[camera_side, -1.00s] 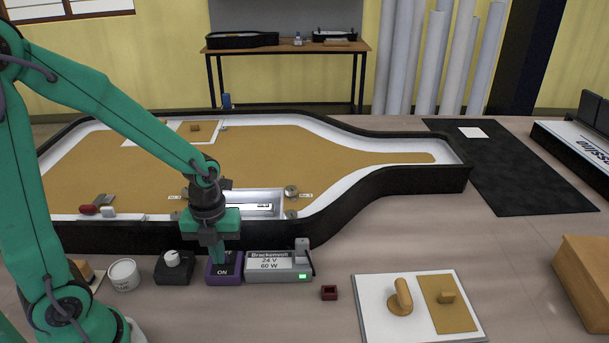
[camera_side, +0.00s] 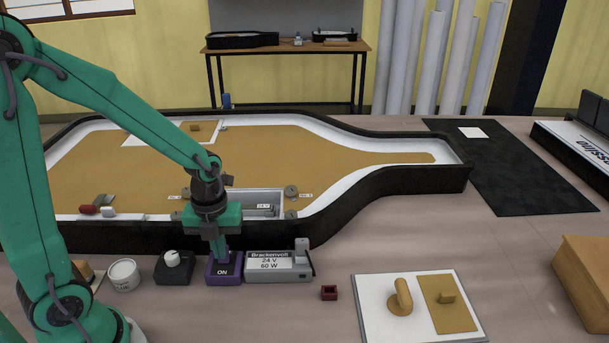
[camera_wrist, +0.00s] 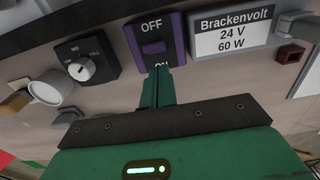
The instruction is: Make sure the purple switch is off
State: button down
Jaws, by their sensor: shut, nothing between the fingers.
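The purple switch (camera_side: 236,272) sits on the table in front of the bottle-shaped lightbox (camera_side: 390,185). In the wrist view the switch (camera_wrist: 135,42) shows OFF at its far end and ON at its near end, with a dark purple rocker (camera_wrist: 153,47) between. My gripper (camera_side: 222,258) is shut and empty, pointing down at the switch. In the wrist view the gripper tips (camera_wrist: 165,72) overlap the ON end; whether they touch cannot be told. The rocker's tilt is unclear. The Brackenvolt supply (camera_side: 278,268) beside it shows no green light, and the lightbox's window (camera_side: 262,204) looks dim.
A black dial box (camera_side: 174,268) and a white cup (camera_side: 123,274) stand left of the switch. A small dark red block (camera_side: 329,293) and a white board with tan handles (camera_side: 370,310) lie right. The table between is clear.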

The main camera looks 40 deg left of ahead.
jog(key=shift+s+d, duration=0.2)
jog(key=shift+s, duration=0.05)
notch_tip(320, 180, up, 7)
dwell(1.2)
jog(key=shift+r, duration=0.1)
jog(key=s+r+n+t, duration=0.2)
jog(key=r+n, duration=0.3)
jog(key=n, duration=0.8)
jog(key=s+d+r+n+t, duration=0.1)
jog(key=s+r+n+t, duration=0.2)
jog(key=n, duration=1.1)
notch_tip(320, 180, up, 2)
jog(key=shift+s+d+r+t, duration=0.2)
jog(key=shift+s+t, duration=0.1)
jog(key=shift+s, duration=0.3)
